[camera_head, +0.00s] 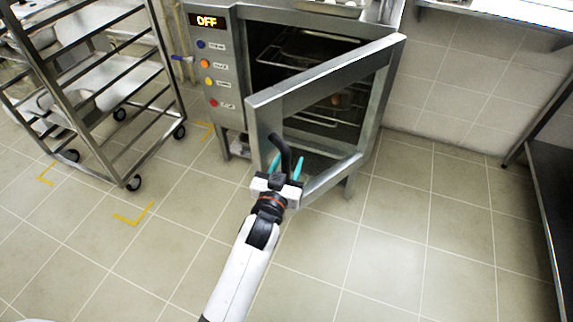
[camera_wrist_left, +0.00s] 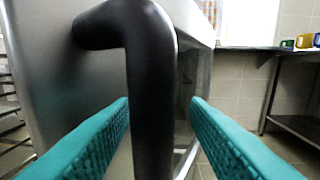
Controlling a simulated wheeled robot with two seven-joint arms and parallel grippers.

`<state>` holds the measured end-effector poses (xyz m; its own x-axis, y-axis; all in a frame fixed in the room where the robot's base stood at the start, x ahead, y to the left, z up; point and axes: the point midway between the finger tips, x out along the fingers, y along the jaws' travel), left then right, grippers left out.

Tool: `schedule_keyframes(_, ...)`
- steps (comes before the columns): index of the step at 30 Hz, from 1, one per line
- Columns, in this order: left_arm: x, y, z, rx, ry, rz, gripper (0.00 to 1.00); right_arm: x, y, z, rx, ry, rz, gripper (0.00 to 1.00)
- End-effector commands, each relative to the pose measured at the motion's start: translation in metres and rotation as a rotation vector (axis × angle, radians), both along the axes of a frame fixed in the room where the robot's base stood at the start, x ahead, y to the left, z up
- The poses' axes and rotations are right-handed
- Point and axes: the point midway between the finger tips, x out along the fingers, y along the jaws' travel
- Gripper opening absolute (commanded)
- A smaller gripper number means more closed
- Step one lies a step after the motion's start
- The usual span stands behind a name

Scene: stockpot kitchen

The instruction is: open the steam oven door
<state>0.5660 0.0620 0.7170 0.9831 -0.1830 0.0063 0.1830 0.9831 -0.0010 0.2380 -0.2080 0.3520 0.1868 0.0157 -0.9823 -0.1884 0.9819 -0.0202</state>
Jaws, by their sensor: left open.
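The steam oven (camera_head: 235,60) stands at the top centre with its panel reading OFF. Its glass door (camera_head: 335,68) stands partly open, its free edge swung out towards me, and racks show inside. The black door handle (camera_head: 283,150) is on the free side. My left gripper (camera_head: 284,170) is at the handle with its teal fingers open. My right gripper is in neither view.
A wheeled metal rack (camera_head: 125,150) stands to the left of the oven. A dark-edged counter (camera_head: 550,190) is at the right edge. The tiled floor (camera_head: 390,240) in front of the door is clear, with yellow corner marks on the left.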

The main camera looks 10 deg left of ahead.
Motion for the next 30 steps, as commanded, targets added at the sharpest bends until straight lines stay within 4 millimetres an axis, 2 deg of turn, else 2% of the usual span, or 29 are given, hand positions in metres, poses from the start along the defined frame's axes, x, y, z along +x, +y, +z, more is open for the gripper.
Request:
schedule_keyframes(7, -0.002, 0.001, -0.002, 0.002, 0.005, 0.002, 0.42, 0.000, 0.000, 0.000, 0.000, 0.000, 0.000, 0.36)
schedule_keyframes(10, -0.009, 0.003, -0.003, 0.002, 0.007, 0.002, 0.42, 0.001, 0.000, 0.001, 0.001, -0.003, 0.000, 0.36)
schedule_keyframes(14, -0.030, 0.007, -0.003, 0.002, 0.008, 0.002, 0.42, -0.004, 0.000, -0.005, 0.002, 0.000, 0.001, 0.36)
schedule_keyframes(24, -0.098, 0.018, -0.003, 0.001, 0.006, 0.000, 0.42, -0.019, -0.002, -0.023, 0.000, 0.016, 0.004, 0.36)
schedule_keyframes(30, -0.116, 0.021, -0.002, 0.002, 0.003, 0.000, 0.42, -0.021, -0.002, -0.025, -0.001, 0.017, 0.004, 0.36)
